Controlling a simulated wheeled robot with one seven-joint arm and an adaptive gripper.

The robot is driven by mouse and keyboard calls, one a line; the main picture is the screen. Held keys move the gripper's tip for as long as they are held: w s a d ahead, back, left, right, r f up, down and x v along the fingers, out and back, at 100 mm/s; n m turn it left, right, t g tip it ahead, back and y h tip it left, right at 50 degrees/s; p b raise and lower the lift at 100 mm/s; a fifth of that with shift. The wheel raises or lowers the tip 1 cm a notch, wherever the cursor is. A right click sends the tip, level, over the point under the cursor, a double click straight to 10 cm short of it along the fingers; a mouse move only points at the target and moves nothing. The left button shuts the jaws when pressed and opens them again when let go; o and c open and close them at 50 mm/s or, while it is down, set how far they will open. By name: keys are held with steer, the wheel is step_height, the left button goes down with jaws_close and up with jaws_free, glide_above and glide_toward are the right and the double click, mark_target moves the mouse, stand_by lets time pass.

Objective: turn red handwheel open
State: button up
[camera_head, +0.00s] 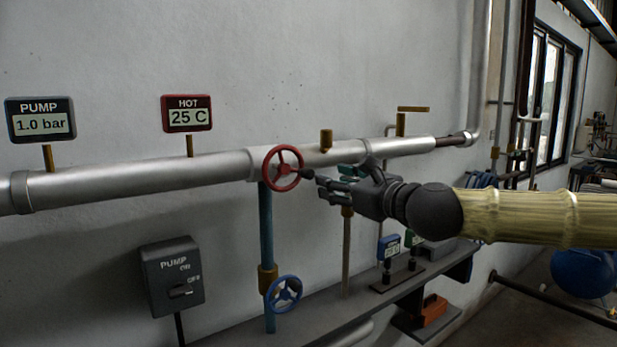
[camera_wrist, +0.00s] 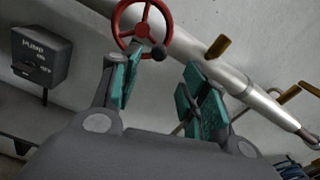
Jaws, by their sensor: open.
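The red handwheel (camera_head: 283,168) is on the silver pipe along the wall, with a dark knob on its right rim. In the wrist view the red handwheel (camera_wrist: 142,27) is beyond the fingertips at upper middle, and its dark knob (camera_wrist: 159,52) lies in line with the gap between the fingers. My gripper (camera_head: 328,184) is just right of the wheel, close to the knob; I cannot tell from the head view whether they touch. In the wrist view my gripper (camera_wrist: 160,85) has its teal finger pads spread apart with nothing between them.
A blue handwheel (camera_head: 283,293) sits lower on a blue pipe. A grey pump switch box (camera_head: 172,276) is at lower left. The pump display (camera_head: 40,119) and the red hot display (camera_head: 187,113) stand above the silver pipe (camera_head: 130,179). A shelf (camera_head: 330,318) runs below.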

mark_target(312, 176)
steer(key=p+x, duration=0.2)
steer(key=x, duration=0.8)
steer(key=shift+w+a+f, duration=0.1)
steer(key=shift+a+f, duration=0.05)
jaws_close()
